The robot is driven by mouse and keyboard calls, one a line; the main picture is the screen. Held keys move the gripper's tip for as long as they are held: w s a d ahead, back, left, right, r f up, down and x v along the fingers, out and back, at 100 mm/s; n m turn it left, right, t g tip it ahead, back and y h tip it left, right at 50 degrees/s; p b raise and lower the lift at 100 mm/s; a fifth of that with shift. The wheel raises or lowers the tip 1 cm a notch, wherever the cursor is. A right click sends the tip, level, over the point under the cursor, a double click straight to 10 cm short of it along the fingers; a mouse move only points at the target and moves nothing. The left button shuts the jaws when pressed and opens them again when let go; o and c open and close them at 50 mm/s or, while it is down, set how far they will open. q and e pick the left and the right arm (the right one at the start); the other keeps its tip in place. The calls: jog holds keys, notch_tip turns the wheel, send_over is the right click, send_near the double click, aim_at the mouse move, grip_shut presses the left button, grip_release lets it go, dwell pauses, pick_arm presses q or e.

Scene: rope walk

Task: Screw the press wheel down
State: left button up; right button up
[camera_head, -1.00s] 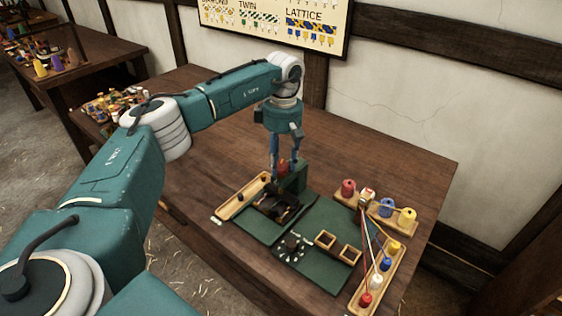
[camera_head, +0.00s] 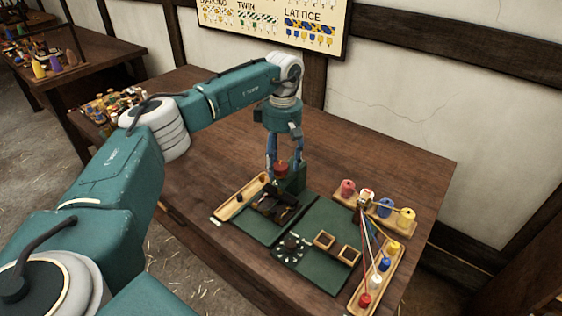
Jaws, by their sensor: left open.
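The red press wheel (camera_head: 281,169) sits on top of the dark green press (camera_head: 293,180) at the back of the work mat. My left gripper (camera_head: 284,164) points down over the wheel with its fingers apart, one on each side of it. Whether a fingertip touches the wheel is too small to tell. My right gripper is not in view.
A wooden tray (camera_head: 231,205) lies left of the press, with dark parts in front of it. Coloured spools on wooden racks (camera_head: 376,280) stand at the right.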

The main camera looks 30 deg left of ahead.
aim_at(282, 164)
pick_arm(q)
notch_tip(282, 164, up, 12)
jog(key=shift+w, duration=0.3)
jog(key=shift+f, duration=0.1)
dwell(0.4)
